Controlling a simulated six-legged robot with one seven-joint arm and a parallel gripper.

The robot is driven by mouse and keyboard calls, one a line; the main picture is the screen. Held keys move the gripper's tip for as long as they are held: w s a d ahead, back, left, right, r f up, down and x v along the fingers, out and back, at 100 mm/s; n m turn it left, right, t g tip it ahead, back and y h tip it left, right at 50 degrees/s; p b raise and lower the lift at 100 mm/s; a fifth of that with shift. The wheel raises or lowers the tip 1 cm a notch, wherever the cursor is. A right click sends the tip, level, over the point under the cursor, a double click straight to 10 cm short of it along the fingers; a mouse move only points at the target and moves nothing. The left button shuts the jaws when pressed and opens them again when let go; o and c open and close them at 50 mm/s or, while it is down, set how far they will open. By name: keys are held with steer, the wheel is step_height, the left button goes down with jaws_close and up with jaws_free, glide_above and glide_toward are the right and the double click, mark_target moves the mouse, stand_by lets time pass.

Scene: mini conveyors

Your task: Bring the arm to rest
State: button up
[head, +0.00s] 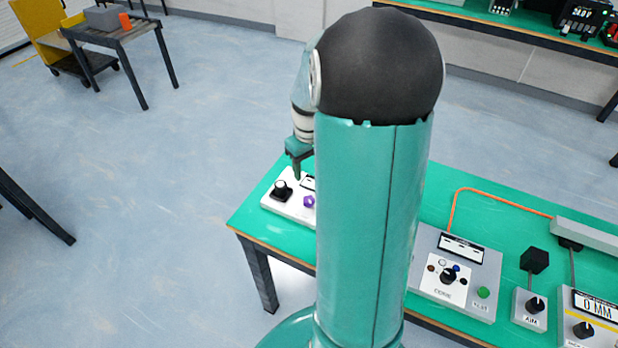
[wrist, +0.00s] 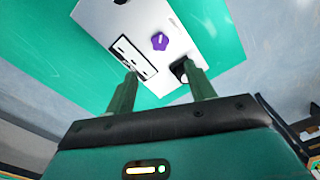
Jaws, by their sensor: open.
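My gripper (head: 298,172) is above the white control box at the left end of the green table in the head view, partly hidden behind my arm. In the wrist view my gripper (wrist: 162,90) has its two green fingers apart with nothing between them. The white control box (wrist: 107,18) carries a purple knob (wrist: 160,41), a black knob (wrist: 181,68) and a small display panel (wrist: 133,57). In the head view the black knob (head: 281,191) and purple knob (head: 309,202) show left of my arm. I cannot tell whether the fingers touch the box.
The green table (head: 250,222) also holds a grey panel box (head: 428,262) with knobs and a green button, an AIM knob box (head: 530,318) and a box reading 0 MM (head: 592,318). An orange cable (head: 500,201) runs along it. Open floor lies to the left.

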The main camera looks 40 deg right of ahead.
steer(key=shift+r, duration=0.5)
